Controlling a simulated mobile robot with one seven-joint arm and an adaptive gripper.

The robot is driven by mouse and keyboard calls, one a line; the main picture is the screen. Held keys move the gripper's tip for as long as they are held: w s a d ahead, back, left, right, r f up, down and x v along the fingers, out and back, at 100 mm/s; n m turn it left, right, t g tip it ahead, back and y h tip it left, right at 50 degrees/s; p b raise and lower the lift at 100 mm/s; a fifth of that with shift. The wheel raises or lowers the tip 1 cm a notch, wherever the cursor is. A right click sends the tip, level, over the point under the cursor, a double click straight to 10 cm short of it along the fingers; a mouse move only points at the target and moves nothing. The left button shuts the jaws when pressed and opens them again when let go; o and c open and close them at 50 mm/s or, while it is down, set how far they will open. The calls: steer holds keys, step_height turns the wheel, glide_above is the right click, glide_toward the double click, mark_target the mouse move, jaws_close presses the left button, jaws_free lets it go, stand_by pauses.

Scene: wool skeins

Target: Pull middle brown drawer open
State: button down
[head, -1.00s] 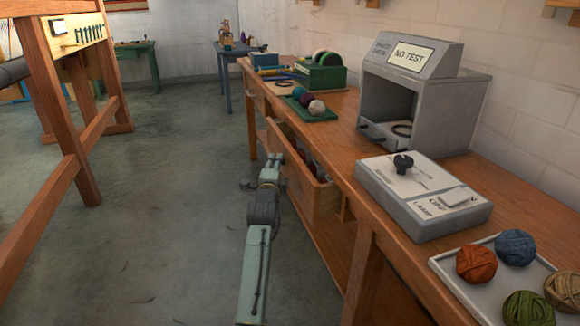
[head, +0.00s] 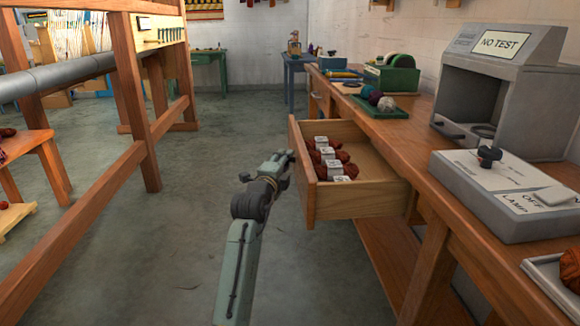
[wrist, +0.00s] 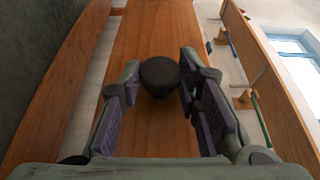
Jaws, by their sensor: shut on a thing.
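The brown wooden drawer (head: 360,206) stands well out from the bench front in the head view. Several red-brown skeins (head: 345,157) with white labels (head: 333,167) lie inside it. In the wrist view the drawer front (wrist: 150,35) runs up the middle, with a dark round knob (wrist: 159,76) on it. My gripper (head: 282,160) is at the outer face of the drawer front. In the wrist view my gripper's fingers (wrist: 160,95) are shut on the knob, one on each side. The knob is hidden in the head view.
The bench (head: 440,195) carries a grey booth (head: 500,85), a control box (head: 500,190) and a green tray (head: 375,110) with yarn balls. A wooden loom frame (head: 140,120) stands to the left. The floor (head: 170,250) between is clear.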

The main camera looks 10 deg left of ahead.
steer(key=c, duration=1.2)
jaws_free()
steer(key=s+a, duration=0.1)
steer(key=s, duration=1.1)
